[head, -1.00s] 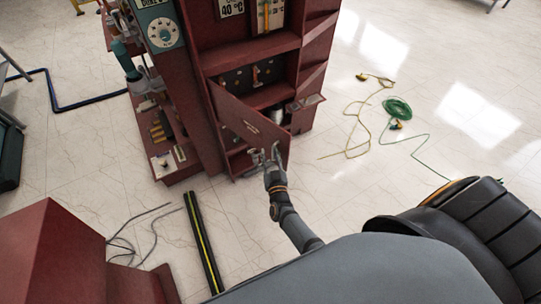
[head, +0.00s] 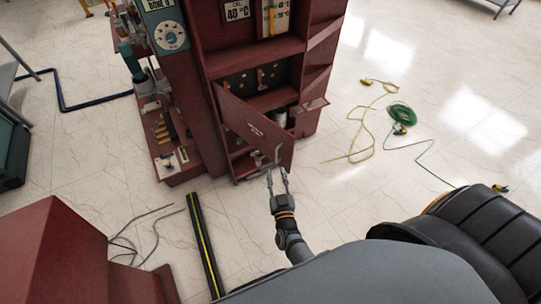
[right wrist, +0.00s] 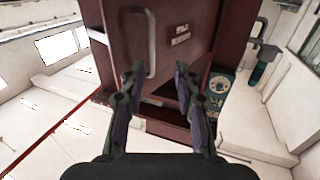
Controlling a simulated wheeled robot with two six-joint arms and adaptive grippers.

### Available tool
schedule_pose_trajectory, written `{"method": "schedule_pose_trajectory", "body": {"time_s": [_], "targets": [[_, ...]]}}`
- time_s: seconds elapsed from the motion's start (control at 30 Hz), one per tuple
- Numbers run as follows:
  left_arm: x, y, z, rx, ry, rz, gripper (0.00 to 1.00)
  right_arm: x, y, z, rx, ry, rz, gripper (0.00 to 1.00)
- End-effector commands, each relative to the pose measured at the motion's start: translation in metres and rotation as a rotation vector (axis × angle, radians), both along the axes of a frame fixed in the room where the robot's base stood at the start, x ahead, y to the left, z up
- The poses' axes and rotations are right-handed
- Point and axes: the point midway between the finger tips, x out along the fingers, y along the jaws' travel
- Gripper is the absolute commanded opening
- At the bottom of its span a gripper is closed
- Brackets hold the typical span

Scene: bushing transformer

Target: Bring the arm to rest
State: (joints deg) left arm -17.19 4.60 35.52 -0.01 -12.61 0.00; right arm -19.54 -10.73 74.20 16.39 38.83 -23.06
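My right gripper (head: 277,175) is in front of the dark red cabinet's lower door (head: 250,125), just below the door's metal handle (head: 276,157) in the head view. The door stands ajar. In the right wrist view my right gripper (right wrist: 160,82) has its two dark fingers spread, with nothing held between them. The pale handle (right wrist: 150,45) on the door (right wrist: 178,20) shows beyond the left fingertip. I cannot tell the exact gap between fingers and handle. My left gripper is not in view.
The dark red cabinet (head: 190,95) has side shelves with small parts. A black and yellow floor strip (head: 204,245) and grey cables (head: 150,222) lie at the lower left. A red block (head: 55,250) stands there too. Green (head: 400,114) and yellow cords lie on open floor at right.

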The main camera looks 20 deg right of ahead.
Motion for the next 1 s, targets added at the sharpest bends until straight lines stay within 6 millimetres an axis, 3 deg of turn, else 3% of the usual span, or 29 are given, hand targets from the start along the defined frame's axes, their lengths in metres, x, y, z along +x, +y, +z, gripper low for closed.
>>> {"method": "schedule_pose_trajectory", "body": {"time_s": [0.2,0.27,0.37,0.43,0.57,0.6,0.7,0.8,0.9,1.0], "targets": [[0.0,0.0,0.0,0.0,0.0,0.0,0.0,0.0,0.0,-0.001,0.0,0.003,0.001,0.32],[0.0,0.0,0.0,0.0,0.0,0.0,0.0,-0.002,0.001,-0.01,0.001,0.026,0.014,0.32],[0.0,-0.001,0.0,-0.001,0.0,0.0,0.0,-0.015,0.006,-0.052,0.014,0.15,0.073,0.32],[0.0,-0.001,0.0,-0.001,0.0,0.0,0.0,-0.036,0.009,-0.101,0.027,0.301,0.133,0.32],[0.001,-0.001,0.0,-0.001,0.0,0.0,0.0,-0.103,0.002,-0.198,0.057,0.636,0.217,0.32],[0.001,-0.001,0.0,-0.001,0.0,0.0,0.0,-0.128,-0.004,-0.223,0.065,0.738,0.229,0.32],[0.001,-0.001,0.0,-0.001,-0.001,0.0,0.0,-0.197,-0.025,-0.274,0.081,0.986,0.239,0.32],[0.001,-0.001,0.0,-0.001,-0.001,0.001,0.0,-0.261,-0.049,-0.306,0.091,1.199,0.22,0.32],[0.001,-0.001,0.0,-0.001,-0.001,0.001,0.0,-0.311,-0.07,-0.321,0.095,1.352,0.194,0.32],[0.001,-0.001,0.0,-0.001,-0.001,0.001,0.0,-0.34,-0.082,-0.327,0.097,1.442,0.172,0.32]]}}
